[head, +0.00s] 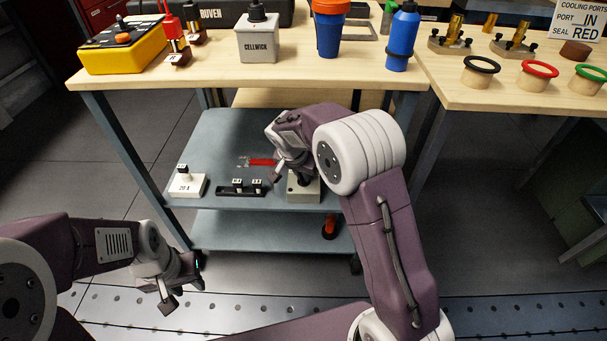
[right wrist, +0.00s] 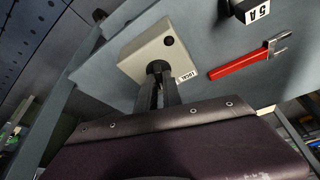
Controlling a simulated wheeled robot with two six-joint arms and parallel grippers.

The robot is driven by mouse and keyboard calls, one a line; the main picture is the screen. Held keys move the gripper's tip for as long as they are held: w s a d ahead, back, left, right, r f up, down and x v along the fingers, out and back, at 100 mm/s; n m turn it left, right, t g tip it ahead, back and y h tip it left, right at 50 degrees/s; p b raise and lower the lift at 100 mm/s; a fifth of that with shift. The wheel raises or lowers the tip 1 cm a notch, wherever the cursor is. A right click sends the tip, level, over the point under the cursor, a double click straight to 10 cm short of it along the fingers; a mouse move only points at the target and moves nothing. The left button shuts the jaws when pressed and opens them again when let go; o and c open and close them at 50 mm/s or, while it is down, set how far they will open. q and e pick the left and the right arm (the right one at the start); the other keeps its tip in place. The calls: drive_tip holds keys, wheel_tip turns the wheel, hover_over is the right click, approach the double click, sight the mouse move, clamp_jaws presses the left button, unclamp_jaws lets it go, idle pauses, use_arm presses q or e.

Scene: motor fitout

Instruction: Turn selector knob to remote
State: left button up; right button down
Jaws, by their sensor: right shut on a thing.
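A grey selector box (head: 304,194) stands on the middle shelf of the workbench, under my right arm. In the right wrist view the box (right wrist: 147,47) has a dark round spot on its top and a small white label (right wrist: 187,77) that seems to read LOCAL upside down. My right gripper (head: 303,177) points down at the box and is shut on its black knob (right wrist: 158,67). The fingers mostly hide the knob, so its pointing direction cannot be told. My left gripper (head: 183,281) is open and empty, low in front of the bench.
A red-handled tool (head: 262,162), a black strip with breakers (head: 240,188) and a white block marked 20 A (head: 187,186) share the shelf. The benchtop (head: 205,79) above holds a yellow box (head: 122,50), a CELLWICK box (head: 257,42) and bottles.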

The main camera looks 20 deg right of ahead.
drive_tip(key=shift+a+m+g+h+p, duration=0.1)
drive_tip(key=shift+m+g+h+p, duration=0.3)
drive_tip(key=shift+m, duration=0.8)
drive_tip(key=shift+m+g+p, duration=0.3)
drive_tip(key=shift+m+p, duration=0.3)
drive_tip(key=shift+m, duration=0.4)
drive_tip(key=c, duration=1.5)
unclamp_jaws()
drive_tip(key=shift+w, duration=0.1)
